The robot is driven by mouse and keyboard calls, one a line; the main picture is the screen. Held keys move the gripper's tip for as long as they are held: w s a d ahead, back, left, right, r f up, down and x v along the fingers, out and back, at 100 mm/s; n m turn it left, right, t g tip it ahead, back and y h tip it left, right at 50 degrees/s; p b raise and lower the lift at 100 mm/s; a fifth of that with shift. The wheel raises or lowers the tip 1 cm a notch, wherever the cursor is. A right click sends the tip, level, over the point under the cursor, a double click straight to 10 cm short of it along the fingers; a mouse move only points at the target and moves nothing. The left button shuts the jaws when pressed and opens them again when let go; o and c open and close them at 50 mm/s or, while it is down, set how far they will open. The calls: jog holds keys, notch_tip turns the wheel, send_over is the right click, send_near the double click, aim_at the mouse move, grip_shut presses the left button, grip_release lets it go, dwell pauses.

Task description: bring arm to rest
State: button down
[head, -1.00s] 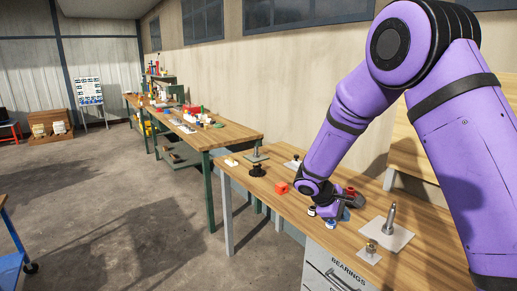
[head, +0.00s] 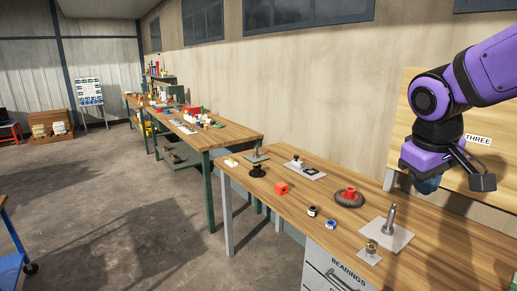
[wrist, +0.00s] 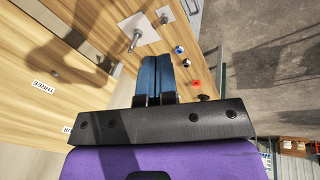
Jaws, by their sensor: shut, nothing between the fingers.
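My gripper (wrist: 157,80) shows in the wrist view with its two blue fingers together and nothing between them. In the head view my gripper (head: 427,184) hangs at the right, raised above the wooden workbench (head: 283,206) and in front of the wooden back panel. It touches nothing that I can see. My purple arm reaches in from the upper right edge of the head view, and the fingers are partly hidden there by the wrist.
On the bench stand a plate with a metal post (head: 390,220), a red-and-dark round part (head: 349,197), a red cube (head: 281,188) and small cylinders (head: 331,224). A panel sign reads THREE (head: 478,139).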

jog(key=s+a+r+m+t+y, duration=0.1)
jog(key=s+r+m+t+y, duration=0.1)
jog(key=s, duration=1.1)
jog(key=shift+s+r+m+t+y, duration=0.2)
jog(key=shift+r+m+t+y, duration=0.1)
jog(key=shift+r+m+t, duration=0.25)
